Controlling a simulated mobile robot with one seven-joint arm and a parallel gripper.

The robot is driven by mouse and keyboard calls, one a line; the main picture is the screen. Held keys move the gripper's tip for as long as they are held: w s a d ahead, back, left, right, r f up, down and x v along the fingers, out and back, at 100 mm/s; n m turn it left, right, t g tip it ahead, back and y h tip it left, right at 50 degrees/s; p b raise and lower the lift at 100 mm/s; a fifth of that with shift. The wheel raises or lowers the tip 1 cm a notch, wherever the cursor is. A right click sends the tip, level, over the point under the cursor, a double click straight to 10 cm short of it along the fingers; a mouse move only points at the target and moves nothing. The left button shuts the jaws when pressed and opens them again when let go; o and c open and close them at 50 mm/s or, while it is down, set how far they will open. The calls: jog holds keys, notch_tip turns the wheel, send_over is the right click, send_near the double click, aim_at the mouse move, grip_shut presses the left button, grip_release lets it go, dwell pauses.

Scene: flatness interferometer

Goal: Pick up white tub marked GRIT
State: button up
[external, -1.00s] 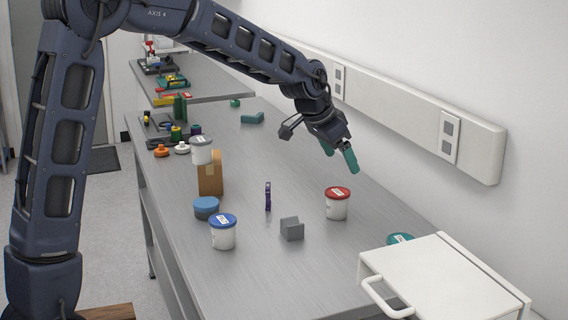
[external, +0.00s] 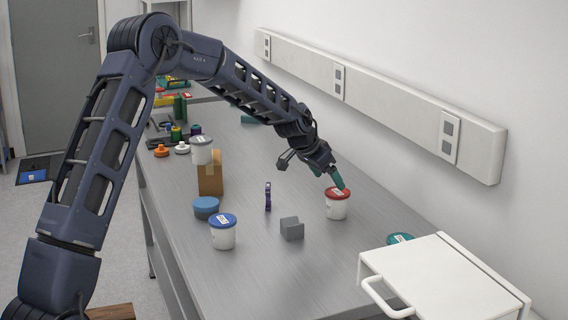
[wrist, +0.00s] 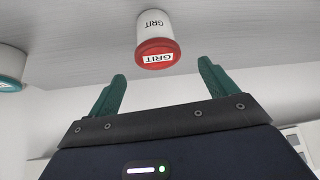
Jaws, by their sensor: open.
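The white tub marked GRIT (wrist: 154,24) has a red lid with a white label and stands upright on the metal bench. In the external view the tub (external: 336,208) is right of the grey block. In the wrist view it lies ahead of my gripper (wrist: 161,90), roughly centred between the two green fingers. The fingers are apart with nothing between them. In the external view my gripper (external: 337,180) is at the tub's lid, and one finger overlaps the lid's far edge. I cannot tell whether it touches.
A grey block (external: 292,229), a purple item (external: 268,196) and a blue-lidded tub (external: 223,236) stand to the left. A white cabinet (external: 440,275) and a teal-lidded tub (external: 400,239) are at the front right. The wall with its socket rail (external: 400,107) runs behind.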

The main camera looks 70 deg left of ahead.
aim_at(337, 191)
jog(key=x, duration=0.9)
jog(key=shift+d, duration=0.1)
jog(key=c, duration=1.1)
jog(key=shift+o, duration=0.2)
jog(key=shift+r, duration=0.15)
